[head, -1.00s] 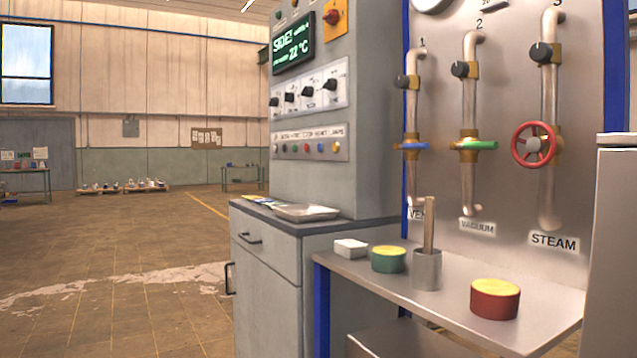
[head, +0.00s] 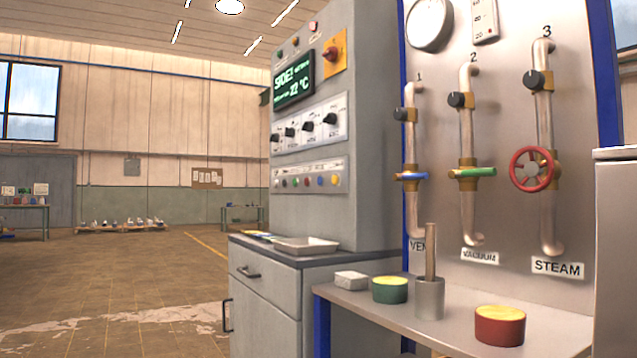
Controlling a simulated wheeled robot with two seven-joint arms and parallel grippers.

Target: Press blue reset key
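The blue key (head: 321,181) is a small round button in a row of coloured keys on a pale strip (head: 344,184). The strip is on the front of the grey control cabinet (head: 312,220), below the black knobs. A red key (head: 307,182) is to its left and a yellow key (head: 334,180) to its right. The lettering above the row is too small to read. Neither of my grippers is in view, and nothing covers the keys.
A counter with a metal tray (head: 306,245) juts out below the keys. To the right, a steel shelf (head: 385,312) holds a green tub (head: 390,290), a metal cup (head: 429,298) and a red tub (head: 500,326). Pipes with valves, including a red handwheel (head: 532,170), rise behind it. Open floor lies left.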

